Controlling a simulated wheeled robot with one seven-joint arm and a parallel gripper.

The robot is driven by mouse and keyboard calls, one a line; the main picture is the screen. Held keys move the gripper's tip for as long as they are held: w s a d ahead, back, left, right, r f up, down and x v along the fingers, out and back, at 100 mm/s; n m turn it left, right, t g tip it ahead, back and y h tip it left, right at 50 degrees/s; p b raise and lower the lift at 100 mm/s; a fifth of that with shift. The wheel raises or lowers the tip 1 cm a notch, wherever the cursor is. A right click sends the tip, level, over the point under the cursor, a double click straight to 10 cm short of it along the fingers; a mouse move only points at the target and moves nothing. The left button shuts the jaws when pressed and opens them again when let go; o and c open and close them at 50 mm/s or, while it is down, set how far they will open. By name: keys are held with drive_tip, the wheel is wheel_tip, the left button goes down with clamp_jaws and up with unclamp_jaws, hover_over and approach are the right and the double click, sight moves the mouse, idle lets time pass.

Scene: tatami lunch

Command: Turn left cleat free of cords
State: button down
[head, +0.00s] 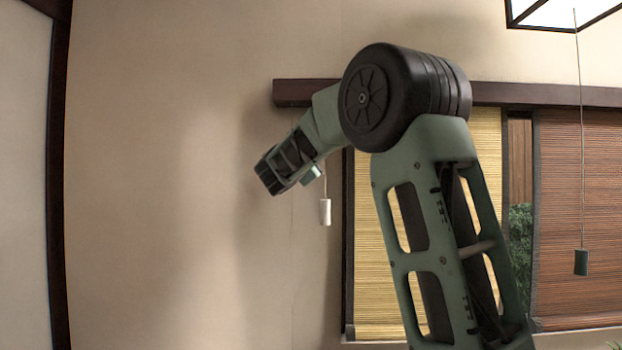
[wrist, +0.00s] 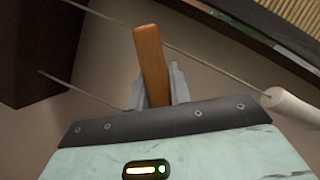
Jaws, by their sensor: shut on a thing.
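A brown wooden cleat (wrist: 151,62) stands between the grey fingers of my gripper (wrist: 157,88) in the wrist view. The gripper is shut on its lower part, and its upper end sticks out past the fingers. One thin cord (wrist: 215,69) runs from the upper left, past the cleat, to a white cylindrical pull (wrist: 292,107) at right. A second cord (wrist: 82,91) comes in from the left and goes out of sight near the left finger. I cannot tell whether either cord touches the cleat. In the head view my arm hides the cleat; the white pull (head: 325,212) hangs just below my wrist.
A dark wooden rail (head: 292,93) runs along the wall above a yellow blind (head: 366,240) and a brown blind (head: 585,170). A dark green pull (head: 581,262) hangs at right from the ceiling lamp (head: 560,12). The wall at left (head: 160,200) is bare.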

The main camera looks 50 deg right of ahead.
drive_tip(key=n+t+b, duration=0.2)
drive_tip(key=n+b, duration=0.2)
drive_tip(key=n, duration=0.1)
drive_tip(key=n+t+y+b, duration=0.1)
drive_tip(key=n+t+b, duration=0.1)
drive_tip(key=n+b, duration=0.2)
drive_tip(key=n+t+b, duration=0.2)
drive_tip(key=n+b, duration=0.3)
drive_tip(key=shift+w+a+f+n+t+y, duration=0.1)
drive_tip(key=shift+w+a+n+t+y, duration=0.05)
drive_tip(key=shift+w+n+t+y, duration=0.2)
drive_tip(key=shift+n, duration=0.25)
drive_tip(key=c, duration=1.3)
unclamp_jaws()
drive_tip(key=shift+s+r, duration=0.1)
drive_tip(key=shift+r, duration=0.1)
drive_tip(key=b+v, duration=0.4)
drive_tip(key=v, duration=1.3)
drive_tip(key=shift+s+a, duration=0.1)
drive_tip(key=shift+s, duration=0.15)
